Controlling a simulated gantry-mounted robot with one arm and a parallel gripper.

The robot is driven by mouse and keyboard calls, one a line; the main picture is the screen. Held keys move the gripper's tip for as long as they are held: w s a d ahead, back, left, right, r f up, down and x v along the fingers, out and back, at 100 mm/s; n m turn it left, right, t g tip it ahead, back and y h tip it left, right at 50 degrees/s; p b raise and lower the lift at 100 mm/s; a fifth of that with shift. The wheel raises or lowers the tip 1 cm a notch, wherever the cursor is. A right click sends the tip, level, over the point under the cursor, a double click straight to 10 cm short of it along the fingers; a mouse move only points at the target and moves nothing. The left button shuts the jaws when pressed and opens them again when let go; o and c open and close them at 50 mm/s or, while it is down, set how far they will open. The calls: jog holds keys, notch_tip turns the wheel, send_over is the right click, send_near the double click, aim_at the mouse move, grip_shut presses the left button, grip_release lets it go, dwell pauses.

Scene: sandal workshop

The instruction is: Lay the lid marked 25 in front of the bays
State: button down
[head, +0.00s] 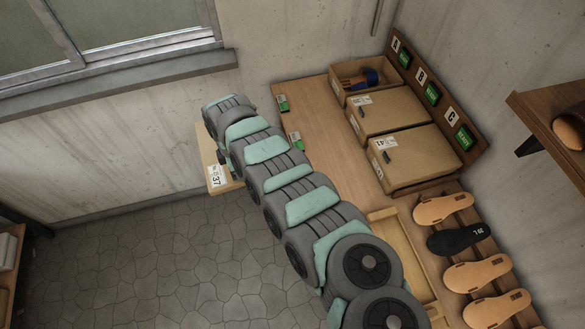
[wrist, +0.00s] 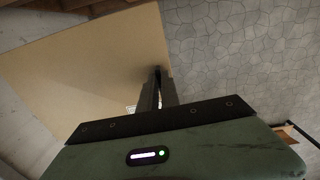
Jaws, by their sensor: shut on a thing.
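My gripper (wrist: 160,88) is shut on the edge of a large tan lid (wrist: 85,65) in the wrist view. In the head view the lid (head: 209,160) shows left of my arm, past the bench's left edge, over the floor. Its white label looks like 37, not 25. My arm hides the gripper and part of the lid there. The bays A, B and C run along a marked back board (head: 428,88). Bay A has an open box (head: 337,88) with something blue inside. Bays B (head: 390,108) and C (head: 420,158) have closed, labelled boxes; C's label seems to read 41.
The bench top (head: 318,115) is bare in front of the bays. Two green tags (head: 282,103) sit along its left edge. A shallow wooden tray (head: 425,262) and several soles (head: 443,208) lie nearer. A wall shelf (head: 545,105) juts out at right.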

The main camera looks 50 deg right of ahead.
jog(key=s+d+f, duration=0.4)
jog(key=s+d, duration=1)
jog(key=s+d+f, duration=0.4)
jog(key=s+d, duration=1)
jog(key=shift+m, duration=0.4)
jog(key=f+b, duration=0.4)
jog(key=b, duration=0.1)
jog(key=f+b, duration=0.2)
jog(key=shift+s+d+f, duration=0.15)
jog(key=shift+s, duration=0.1)
jog(key=shift+f+b, duration=0.55)
jog(key=c, duration=1.5)
grip_release()
